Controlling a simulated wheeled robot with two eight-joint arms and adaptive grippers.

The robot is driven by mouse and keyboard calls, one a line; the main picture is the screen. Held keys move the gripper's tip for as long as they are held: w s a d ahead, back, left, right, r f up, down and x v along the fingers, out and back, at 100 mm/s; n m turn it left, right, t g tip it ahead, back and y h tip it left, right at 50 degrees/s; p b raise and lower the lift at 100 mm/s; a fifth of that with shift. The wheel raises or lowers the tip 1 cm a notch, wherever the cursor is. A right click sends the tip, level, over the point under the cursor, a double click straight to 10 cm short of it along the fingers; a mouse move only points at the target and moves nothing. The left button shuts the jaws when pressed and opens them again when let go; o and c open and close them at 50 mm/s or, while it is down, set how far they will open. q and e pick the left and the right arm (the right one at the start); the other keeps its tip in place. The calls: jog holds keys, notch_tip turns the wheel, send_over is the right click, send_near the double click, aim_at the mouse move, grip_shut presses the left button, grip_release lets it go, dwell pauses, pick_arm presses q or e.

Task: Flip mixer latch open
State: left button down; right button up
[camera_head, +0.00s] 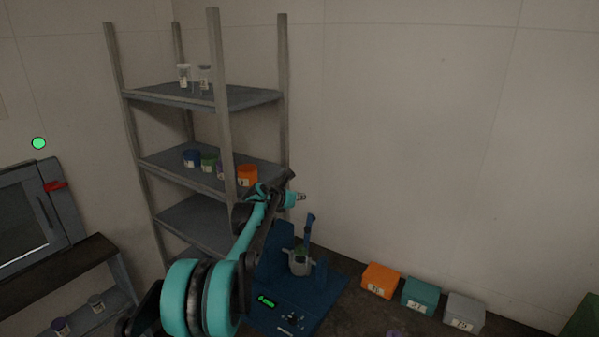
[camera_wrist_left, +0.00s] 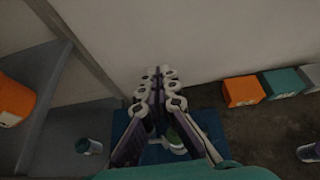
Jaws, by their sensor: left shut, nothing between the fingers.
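The blue mixer (camera_head: 318,295) stands on the dark counter, with a lit green display on its front. Its blue latch arm (camera_head: 309,228) points upward behind a grey holder with a green-topped jar (camera_head: 300,256). My left gripper (camera_head: 299,197) is above the mixer, just up and left of the latch tip, and looks apart from it. In the left wrist view the gripper's fingers (camera_wrist_left: 157,78) are together and empty. The mixer (camera_wrist_left: 122,122) and part of the jar (camera_wrist_left: 174,138) show below them; the fingers hide the latch there. My right gripper is out of view.
A grey shelf rack (camera_head: 222,97) with jars and tubs stands left of the mixer, close to my left arm. Orange (camera_head: 380,280), teal (camera_head: 420,295) and grey (camera_head: 464,312) boxes line the counter at right. The wall is behind.

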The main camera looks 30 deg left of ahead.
pick_arm(q)
notch_tip(320, 180, up, 9)
jog(key=p, duration=0.1)
jog(key=shift+s, duration=0.35)
jog(key=shift+r, duration=0.1)
